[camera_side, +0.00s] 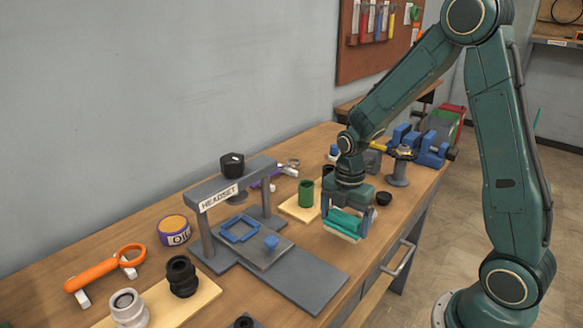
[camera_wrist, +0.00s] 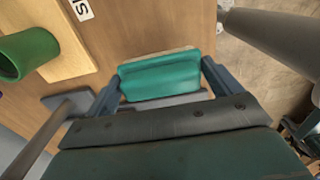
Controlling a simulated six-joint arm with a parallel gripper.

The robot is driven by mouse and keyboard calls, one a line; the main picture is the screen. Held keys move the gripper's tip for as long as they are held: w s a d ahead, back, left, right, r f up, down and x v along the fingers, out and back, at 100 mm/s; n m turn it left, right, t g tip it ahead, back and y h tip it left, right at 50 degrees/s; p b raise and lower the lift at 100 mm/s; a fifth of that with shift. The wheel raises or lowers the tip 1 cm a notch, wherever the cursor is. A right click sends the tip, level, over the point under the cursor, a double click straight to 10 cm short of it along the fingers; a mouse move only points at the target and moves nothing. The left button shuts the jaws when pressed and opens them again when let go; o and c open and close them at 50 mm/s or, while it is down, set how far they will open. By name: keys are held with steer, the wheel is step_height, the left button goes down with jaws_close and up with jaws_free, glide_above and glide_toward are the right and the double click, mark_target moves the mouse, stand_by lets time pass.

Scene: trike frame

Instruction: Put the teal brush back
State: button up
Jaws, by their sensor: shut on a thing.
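The teal brush (camera_side: 346,222) is a flat block with a teal back and a pale edge below. My gripper (camera_side: 345,221) is shut on it, above the table near the front edge, right of the headset stand. In the wrist view the brush (camera_wrist: 160,76) spans between the two blue-grey fingers of my gripper (camera_wrist: 160,88). A green open cylinder (camera_side: 306,193) stands on a pale wooden board (camera_side: 292,210) behind and left of the brush. It also shows in the wrist view (camera_wrist: 28,54). Whether the brush touches anything below is hard to tell.
The grey stand labelled HEADSET (camera_side: 222,190) has a black knob (camera_side: 232,165) on top. A small black cup (camera_side: 383,198) stands right of my gripper. A blue vise (camera_side: 428,147) is at the far right end. A drawer handle (camera_side: 398,258) sticks out in front.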

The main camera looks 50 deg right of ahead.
mark_target(344, 228)
steer(key=shift+f, duration=1.55)
steer(key=shift+f, duration=0.1)
steer(key=o, duration=0.7)
step_height(344, 228, up, 12)
steer(key=shift+r, duration=0.1)
steer(key=shift+r, duration=0.1)
